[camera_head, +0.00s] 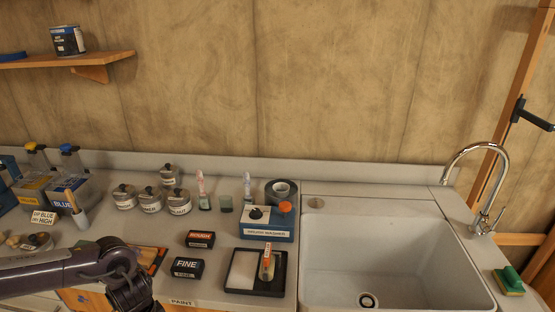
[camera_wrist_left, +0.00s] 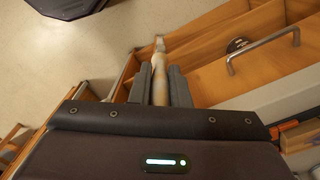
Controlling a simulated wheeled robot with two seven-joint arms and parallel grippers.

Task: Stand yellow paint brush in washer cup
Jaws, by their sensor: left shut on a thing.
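My left gripper (camera_wrist_left: 159,88) is shut on a paint brush (camera_wrist_left: 160,65) with a pale, tan handle. The brush lies between the two grey fingers and points away from the wrist, its far end over a wooden drawer edge. Its yellow marking cannot be made out. In the head view my left arm is at the lower left, and its gripper and the brush are out of frame. A blue and white brush washer (camera_head: 267,230) stands on the counter left of the sink. A round grey cup (camera_head: 281,188) stands just behind it. My right gripper is not in view.
A black-rimmed tray (camera_head: 233,288) holds an upright labelled item (camera_head: 267,262). ROUGH (camera_head: 200,239) and FINE (camera_head: 187,268) blocks lie to its left. Several lidded jars (camera_head: 150,201) stand behind. The sink (camera_head: 365,262) is at right, with a tap (camera_head: 480,190). A drawer handle (camera_wrist_left: 262,50) shows in the wrist view.

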